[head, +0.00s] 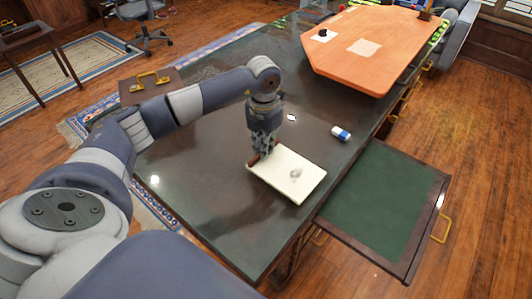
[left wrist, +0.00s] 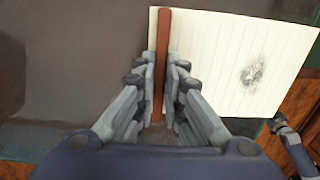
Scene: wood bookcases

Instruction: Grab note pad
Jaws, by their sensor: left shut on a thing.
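The note pad (head: 292,176) lies on the dark desk top near its right edge. It is cream with ruled lines, a reddish-brown binding strip and a grey smudge. My left gripper (head: 262,158) points down at the pad's left edge. In the left wrist view the fingers of my left gripper (left wrist: 164,95) are closed on both sides of the brown binding of the note pad (left wrist: 215,60). I cannot tell whether the pad is lifted off the desk.
The dark desk (head: 210,185) has free room left of the pad. A blue and white eraser (head: 341,133) and a small white piece (head: 292,117) lie beyond it. An orange board (head: 370,60) covers the far end. An open drawer with a green panel (head: 375,205) juts out at right.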

